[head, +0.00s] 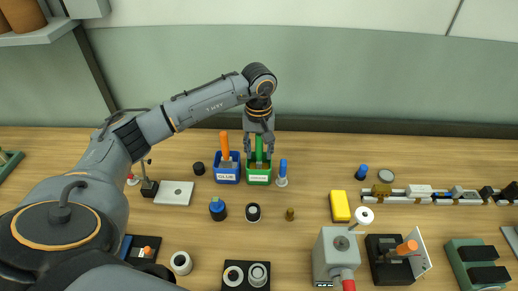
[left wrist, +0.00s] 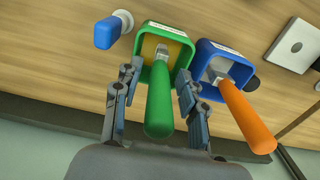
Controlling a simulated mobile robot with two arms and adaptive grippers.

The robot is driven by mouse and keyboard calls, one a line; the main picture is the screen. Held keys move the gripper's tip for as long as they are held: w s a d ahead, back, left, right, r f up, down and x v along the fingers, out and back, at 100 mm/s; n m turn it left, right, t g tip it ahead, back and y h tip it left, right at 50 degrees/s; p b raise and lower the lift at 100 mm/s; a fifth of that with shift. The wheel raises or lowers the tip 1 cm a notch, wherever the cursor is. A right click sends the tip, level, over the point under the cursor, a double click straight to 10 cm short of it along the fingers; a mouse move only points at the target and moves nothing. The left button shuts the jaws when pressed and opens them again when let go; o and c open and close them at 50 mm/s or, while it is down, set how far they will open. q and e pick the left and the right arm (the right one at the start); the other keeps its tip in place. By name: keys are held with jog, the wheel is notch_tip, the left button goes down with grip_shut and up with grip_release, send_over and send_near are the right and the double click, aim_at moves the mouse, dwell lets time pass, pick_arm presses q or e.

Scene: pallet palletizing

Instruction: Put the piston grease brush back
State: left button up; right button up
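The green-handled brush (head: 259,148) stands upright in the green box (head: 259,179) on the table, its brush end inside the box. I take it as the piston grease brush; the box's label is too small to read surely. My left gripper (head: 259,151) points down over it. In the left wrist view the gripper (left wrist: 157,78) is open, with one finger on each side of the green handle (left wrist: 160,105) and a gap visible on the left side. The green box (left wrist: 163,42) lies just beyond the fingertips. My right gripper is not in view.
A blue box (head: 228,174) labelled GLUE with an orange-handled brush (head: 225,146) stands close on the left. A blue-capped piece (head: 282,173) stands close on the right. Several small parts lie in front. A grey machine (head: 336,254) stands at front right.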

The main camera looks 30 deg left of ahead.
pick_arm(q)
jog(key=shift+r, duration=0.15)
notch_tip(320, 180, up, 11)
jog(key=b, duration=0.3)
jog(key=shift+r, duration=0.5)
